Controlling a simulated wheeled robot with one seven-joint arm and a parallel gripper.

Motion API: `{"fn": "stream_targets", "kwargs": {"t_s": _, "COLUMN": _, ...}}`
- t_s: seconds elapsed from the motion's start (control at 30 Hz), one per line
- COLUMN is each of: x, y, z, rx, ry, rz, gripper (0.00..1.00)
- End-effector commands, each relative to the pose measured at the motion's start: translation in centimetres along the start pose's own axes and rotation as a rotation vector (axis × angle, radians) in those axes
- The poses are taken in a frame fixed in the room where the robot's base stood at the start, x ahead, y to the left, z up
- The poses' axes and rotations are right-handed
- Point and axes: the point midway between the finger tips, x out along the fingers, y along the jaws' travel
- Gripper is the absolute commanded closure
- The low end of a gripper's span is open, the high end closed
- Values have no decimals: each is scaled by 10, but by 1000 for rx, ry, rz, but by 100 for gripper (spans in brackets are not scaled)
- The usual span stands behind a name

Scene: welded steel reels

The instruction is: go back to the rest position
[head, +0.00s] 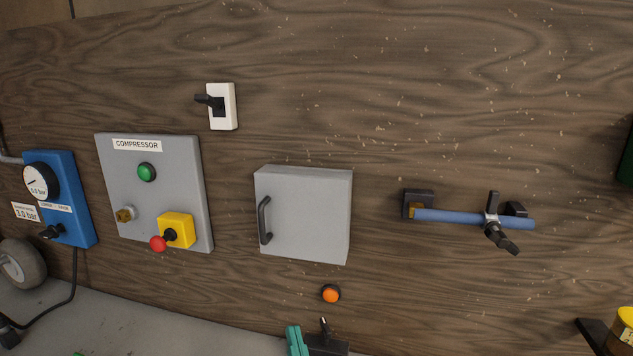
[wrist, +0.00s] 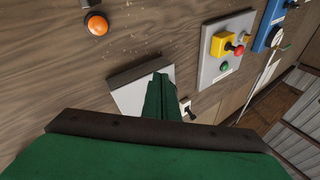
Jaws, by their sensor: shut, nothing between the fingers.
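My gripper (wrist: 160,80) shows in the wrist view as dark green fingers pressed together, with nothing between them. In that view its tips overlap the grey cabinet (wrist: 125,92); how far they stand from it I cannot tell. In the head view the cabinet (head: 303,215) is closed, with a dark handle on its left side, and nothing covers it. I cannot clearly make out my gripper in the head view.
On the wooden wall are a compressor panel (head: 155,195), a white lever switch (head: 228,108), an orange button (head: 331,293), a blue pipe with a black valve (head: 455,217) and a blue gauge unit (head: 70,195). A teal object (head: 297,340) stands low. A yellow-topped container (head: 624,330) is at right.

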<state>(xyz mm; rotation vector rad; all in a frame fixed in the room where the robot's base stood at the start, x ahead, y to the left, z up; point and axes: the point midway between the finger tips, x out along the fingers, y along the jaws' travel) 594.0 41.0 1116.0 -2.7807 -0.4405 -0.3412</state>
Motion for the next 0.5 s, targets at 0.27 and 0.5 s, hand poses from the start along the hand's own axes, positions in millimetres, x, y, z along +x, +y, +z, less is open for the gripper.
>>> {"fn": "stream_targets", "kwargs": {"t_s": 0.27, "x": -61, "y": 9, "z": 64, "rx": 100, "ry": -32, "rz": 185, "gripper": 100}}
{"fn": "stream_targets", "kwargs": {"t_s": 0.5, "x": -131, "y": 10, "z": 115, "rx": 113, "ry": -99, "rz": 321, "gripper": 100}}
